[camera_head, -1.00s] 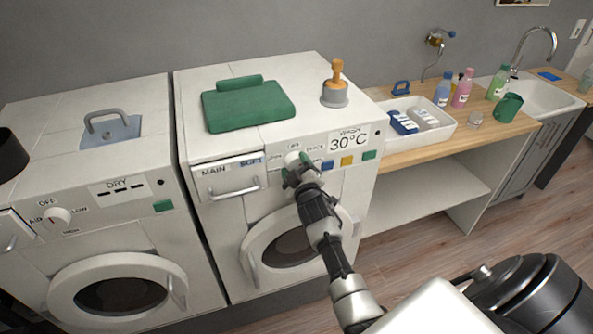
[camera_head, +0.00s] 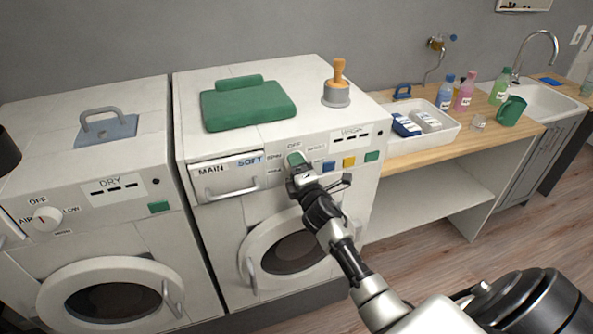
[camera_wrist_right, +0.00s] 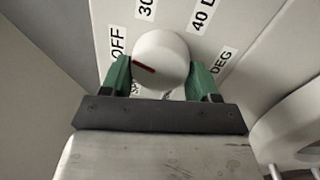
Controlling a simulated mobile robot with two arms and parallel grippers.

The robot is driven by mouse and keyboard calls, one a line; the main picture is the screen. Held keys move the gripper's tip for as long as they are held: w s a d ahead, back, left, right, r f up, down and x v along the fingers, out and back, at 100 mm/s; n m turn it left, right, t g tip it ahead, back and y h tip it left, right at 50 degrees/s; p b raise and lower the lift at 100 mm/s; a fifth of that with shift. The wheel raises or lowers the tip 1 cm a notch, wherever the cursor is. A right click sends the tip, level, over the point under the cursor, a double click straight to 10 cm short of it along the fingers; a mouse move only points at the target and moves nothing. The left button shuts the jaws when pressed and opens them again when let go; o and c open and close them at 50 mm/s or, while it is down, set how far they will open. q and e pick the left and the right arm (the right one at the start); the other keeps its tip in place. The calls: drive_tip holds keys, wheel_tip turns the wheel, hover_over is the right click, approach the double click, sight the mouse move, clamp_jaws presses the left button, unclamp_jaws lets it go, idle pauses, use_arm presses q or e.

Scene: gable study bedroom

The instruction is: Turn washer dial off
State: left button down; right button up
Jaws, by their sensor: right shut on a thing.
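The white washer dial (camera_wrist_right: 168,55) is between the two green-tipped fingers of my right gripper (camera_wrist_right: 161,78), which is shut on it. The dial's red mark points left, close to the OFF label (camera_wrist_right: 117,42). In the head view my right gripper (camera_head: 297,168) reaches up to the front panel of the washer (camera_head: 265,185) and mostly covers the dial. The washer display (camera_head: 352,137) shows dashes. My left gripper is not in view.
A dryer (camera_head: 85,225) with its own dial (camera_head: 46,218) stands left of the washer. A counter with a white tray (camera_head: 440,135) and bottles is at right.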

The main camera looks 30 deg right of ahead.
drive_tip(key=shift+f+n+y, duration=0.15)
drive_tip(key=shift+n+y, duration=0.15)
drive_tip(key=shift+n, duration=1.8)
drive_tip(key=o, duration=0.9)
drive_tip(key=b+v, duration=0.2)
drive_tip(key=v, duration=0.8)
drive_tip(key=shift+s, duration=0.4)
